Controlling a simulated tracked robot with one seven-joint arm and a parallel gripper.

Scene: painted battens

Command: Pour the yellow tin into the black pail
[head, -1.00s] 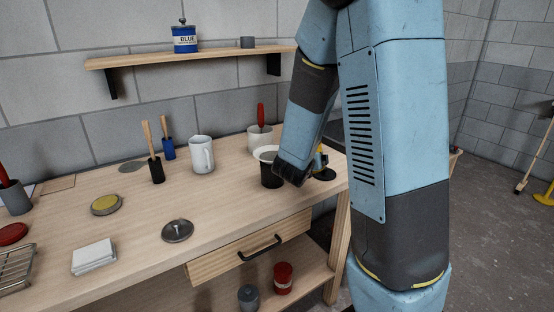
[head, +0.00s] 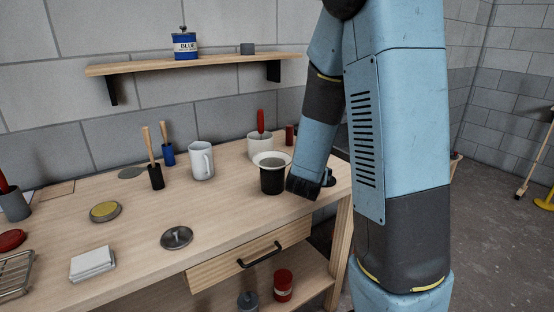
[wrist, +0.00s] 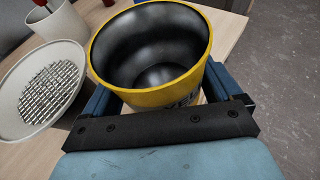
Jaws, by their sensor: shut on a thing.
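The yellow tin (wrist: 150,97) is in my gripper (wrist: 160,88) in the wrist view, with a blue finger on each side. I look down into its open mouth; the inner wall is dark and streaked and the bottom is grey. In the head view my gripper (head: 303,188) hides the tin.
A grey lid (head: 176,237) lies on the bench front, above a drawer (head: 250,256). The bench's right edge is close to my gripper.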

